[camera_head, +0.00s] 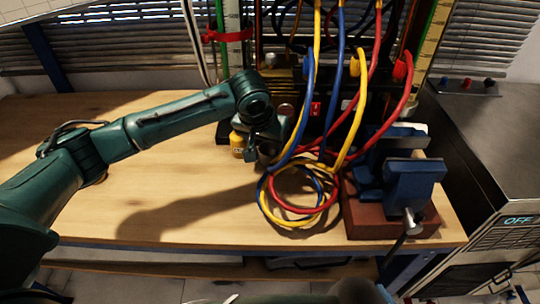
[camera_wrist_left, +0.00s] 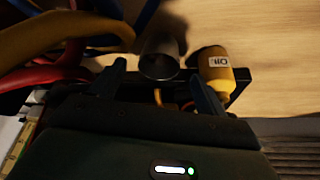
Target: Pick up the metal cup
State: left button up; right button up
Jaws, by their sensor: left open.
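The metal cup (camera_wrist_left: 160,58) is a dark grey cylinder in the left wrist view, with its round dark opening facing the camera. In the head view the cup (camera_head: 268,151) shows only partly, next to my left gripper and the hoses. My left gripper (camera_head: 254,150) is low over the bench. In the wrist view, the two fingers of my left gripper (camera_wrist_left: 160,82) are apart, and the cup lies between and just beyond their tips. I cannot tell whether either finger touches it. My right gripper is not in view.
A yellow oil bottle (camera_wrist_left: 215,68) stands close beside the cup, near one finger. Coiled red, yellow and blue hoses (camera_head: 300,205) crowd the other side. A blue vise (camera_head: 412,178) stands on the right. The wooden bench (camera_head: 190,210) is clear at the left and front.

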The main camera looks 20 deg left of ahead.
aim_at(269, 147)
pick_arm(q)
jog(key=shift+x, duration=1.55)
jog(key=shift+c, duration=0.3)
jog(key=shift+r, duration=0.1)
jog(key=c, duration=1.1)
